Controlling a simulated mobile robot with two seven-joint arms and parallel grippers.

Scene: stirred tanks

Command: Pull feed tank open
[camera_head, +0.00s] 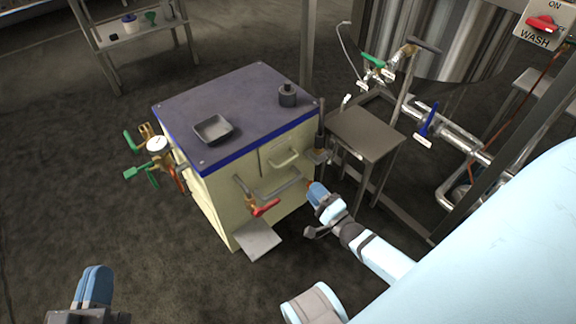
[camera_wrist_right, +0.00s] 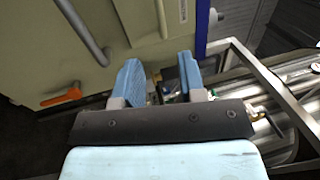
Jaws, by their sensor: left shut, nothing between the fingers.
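No readable label marks a feed tank. A cream cabinet (camera_head: 215,205) with a dark, blue-edged top stands at centre, its front panel closed. A pale bar handle (camera_head: 285,159) is on that front; it shows at the top edge in the right wrist view (camera_wrist_right: 183,10). Below it are a grey bent pipe (camera_head: 280,190) and a red lever (camera_head: 265,208). My right gripper (camera_head: 318,192) is near the cabinet's right front edge. Its blue fingers are apart and empty in the right wrist view (camera_wrist_right: 160,78). My left gripper (camera_head: 94,283) is shut and empty at lower left, away from the cabinet.
A grey tray (camera_head: 213,129) and dark pot (camera_head: 287,95) sit on the cabinet. A gauge (camera_head: 157,145) with green valves projects from its left side. A small metal table (camera_head: 365,132), pipes and a large steel tank (camera_head: 440,35) crowd the right. Floor at left is clear.

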